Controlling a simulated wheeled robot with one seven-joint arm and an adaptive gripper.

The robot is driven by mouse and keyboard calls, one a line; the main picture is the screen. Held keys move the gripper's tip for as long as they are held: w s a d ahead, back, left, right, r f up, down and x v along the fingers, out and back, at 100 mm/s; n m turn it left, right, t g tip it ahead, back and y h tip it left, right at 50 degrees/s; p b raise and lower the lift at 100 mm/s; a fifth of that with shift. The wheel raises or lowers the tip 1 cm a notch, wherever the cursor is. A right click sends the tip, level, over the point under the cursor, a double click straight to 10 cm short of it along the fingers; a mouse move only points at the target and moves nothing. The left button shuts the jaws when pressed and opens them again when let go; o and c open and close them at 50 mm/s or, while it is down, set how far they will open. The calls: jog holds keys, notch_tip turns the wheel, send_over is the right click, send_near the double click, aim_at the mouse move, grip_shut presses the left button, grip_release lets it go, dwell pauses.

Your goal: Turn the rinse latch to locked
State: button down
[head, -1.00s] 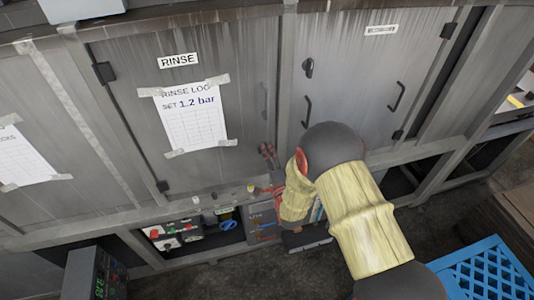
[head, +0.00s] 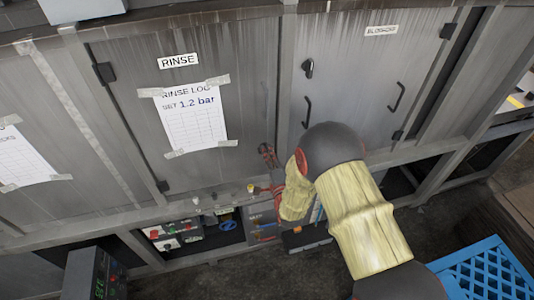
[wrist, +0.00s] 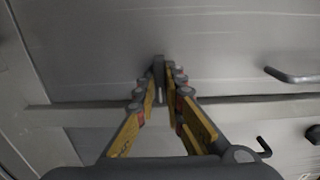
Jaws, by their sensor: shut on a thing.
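The grey metal door labelled RINSE (head: 120,110) stands closed in the middle left of the head view. My gripper (head: 266,153) is at the lower right part of this door, close to the post beside it. In the wrist view my gripper (wrist: 160,84) is shut on a small dark grey piece, which seems to be the rinse latch (wrist: 158,64). The fingers hide most of the latch, so I cannot tell its exact angle. My arm covers the area right of it in the head view.
The door to the right has a black knob (head: 308,68) and a bar handle (head: 306,112). A taped log sheet (head: 190,118) hangs on the rinse door. A low shelf below holds a control box (head: 172,236) and tools. A blue crate (head: 490,262) is at lower right.

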jog(key=shift+f+n+b, duration=0.1)
jog(key=shift+n+b, duration=0.2)
jog(key=n+b, duration=1.2)
jog(key=n, duration=0.5)
jog(key=shift+b, duration=0.35)
jog(key=shift+n, duration=0.3)
jog(key=c, duration=2)
grip_release()
jog(key=shift+o, duration=0.6)
jog(key=shift+s, duration=0.1)
